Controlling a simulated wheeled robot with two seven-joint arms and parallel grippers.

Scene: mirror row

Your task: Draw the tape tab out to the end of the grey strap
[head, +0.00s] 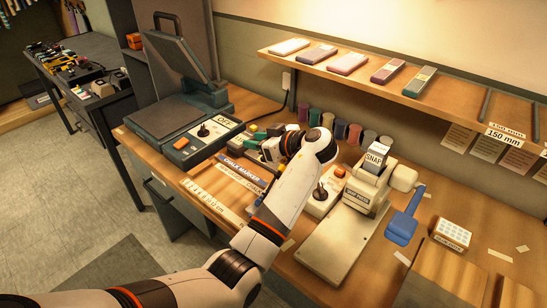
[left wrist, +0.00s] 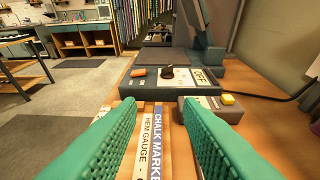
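My left gripper (left wrist: 158,105) is open in the left wrist view, with nothing held between its two green fingers. A grey box with a yellow button (left wrist: 208,107), possibly the tape case, sits just beyond the right finger, which partly covers it. I cannot make out a tape tab or a grey strap for certain in either view. In the head view my left gripper (head: 260,147) is low over the bench, pointing left, and is largely hidden among small items and behind its own wrist. My right gripper is not in view.
A press with an OFF label (head: 224,123) stands beyond the fingers. Flat chalk marker (head: 243,168) and hem gauge pieces lie below them. A snap press (head: 345,232) and a blue paddle (head: 405,225) are at the right. A shelf (head: 400,92) runs above the bench.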

